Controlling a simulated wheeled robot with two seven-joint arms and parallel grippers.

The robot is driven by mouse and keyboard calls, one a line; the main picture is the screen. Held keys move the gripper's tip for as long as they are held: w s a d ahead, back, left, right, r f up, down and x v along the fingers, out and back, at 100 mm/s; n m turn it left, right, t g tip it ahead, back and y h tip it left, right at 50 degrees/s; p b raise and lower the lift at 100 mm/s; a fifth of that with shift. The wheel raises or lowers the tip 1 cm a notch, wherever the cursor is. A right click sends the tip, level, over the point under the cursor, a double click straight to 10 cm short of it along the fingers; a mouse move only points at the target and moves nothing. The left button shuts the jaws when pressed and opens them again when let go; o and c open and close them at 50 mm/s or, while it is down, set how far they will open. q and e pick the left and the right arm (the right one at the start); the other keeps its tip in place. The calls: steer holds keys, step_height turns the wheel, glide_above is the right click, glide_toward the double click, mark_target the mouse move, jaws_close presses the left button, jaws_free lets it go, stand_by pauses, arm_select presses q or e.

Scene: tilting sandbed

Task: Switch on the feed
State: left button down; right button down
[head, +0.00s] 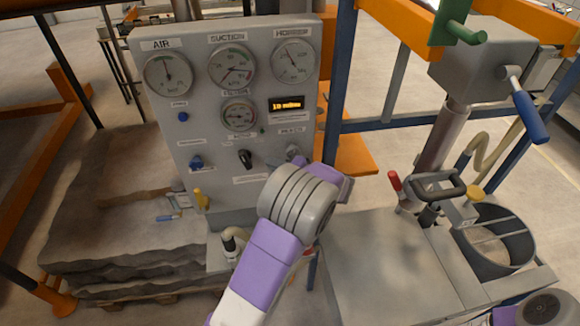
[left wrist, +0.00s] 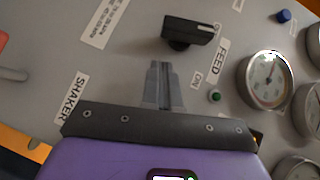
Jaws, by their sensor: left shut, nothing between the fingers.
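The feed switch is a black rotary knob (left wrist: 188,32) on the grey panel (head: 215,190), beside the FEED label (left wrist: 219,58). In the left wrist view a white mark shows on its right end, and an ON label (left wrist: 197,80) lies below it. The black knob (head: 245,158) also shows in the head view. My left gripper (left wrist: 160,68) is shut and empty, with its fingertips just below the knob in the left wrist view and seemingly apart from it. In the head view my left wrist hides part of the panel right of the knob.
A small green lamp (left wrist: 215,97) sits near the ON label. Gauges (head: 232,67) and a lit display (head: 286,105) are above the knob. A blue knob (head: 196,162) is to its left. A SHAKER label (left wrist: 74,106) is close to my gripper. A grey bench top (head: 375,260) lies right.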

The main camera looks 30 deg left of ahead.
mark_target(245, 158)
arm_select(q)
steer(key=s+a, duration=0.1)
steer(key=s+a+f, duration=0.1)
steer(key=shift+s+a+p, duration=0.25)
steer(key=shift+a+p, duration=0.05)
arm_select(e)
steer(key=shift+r, duration=0.45)
arm_select(q)
steer(key=shift+d+f, duration=0.1)
arm_select(e)
steer(key=shift+f, duration=0.1)
arm_select(q)
steer(key=shift+f+y+b, duration=0.15)
steer(key=shift+y+b, duration=0.15)
steer(key=shift+b, duration=0.15)
arm_select(e)
steer(key=shift+w+a+f, duration=0.15)
steer(key=shift+a+f, duration=0.25)
